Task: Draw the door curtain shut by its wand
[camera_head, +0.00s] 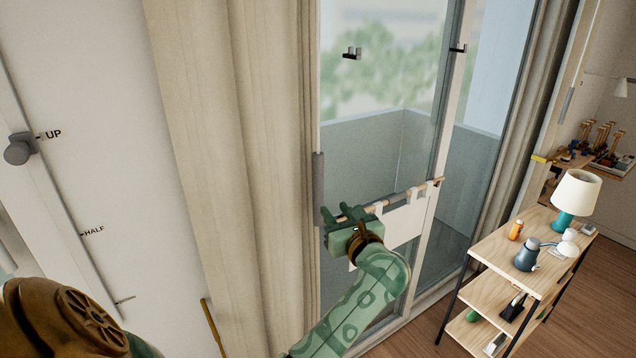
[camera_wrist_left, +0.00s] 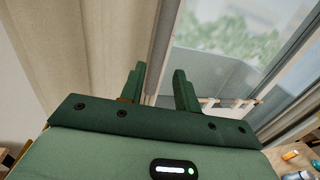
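The beige door curtain (camera_head: 215,150) hangs in folds at the left of the glass door (camera_head: 385,110) and leaves most of the glass bare. A grey wand handle (camera_head: 318,180) hangs upright at the curtain's right edge. The curtain (camera_wrist_left: 100,40) fills the left of that view. My right gripper is not in view.
A wooden rod (camera_head: 430,186) with a white cloth (camera_head: 405,222) crosses the door beside my gripper. Another curtain (camera_head: 520,130) hangs at the right. A wooden shelf unit (camera_head: 500,250) carries a lamp (camera_head: 575,192) and a dark jug (camera_head: 527,257). A grey knob (camera_head: 18,150) is on the left wall.

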